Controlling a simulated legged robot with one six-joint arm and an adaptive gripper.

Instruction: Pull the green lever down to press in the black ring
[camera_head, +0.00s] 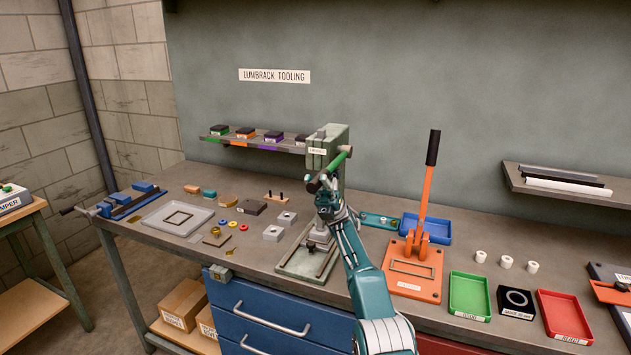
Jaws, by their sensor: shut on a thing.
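The green-grey fly press (328,140) stands on the bench near the middle, with its base plate (300,262) below. The green lever (340,159) slopes from the press head down to the left and toward me, with a dark knob at its lower end. My gripper (324,186) is shut on the green lever near this end, in front of the press column. My arm and gripper hide much of the ram and the work place under it. I cannot make out the black ring under the press.
An orange press with a tall black-handled lever (424,185) stands to the right. Right of it are a green tray (470,297), a black tray with a ring-shaped item (516,302) and a red tray (565,317). Small blocks and rings lie left of the press.

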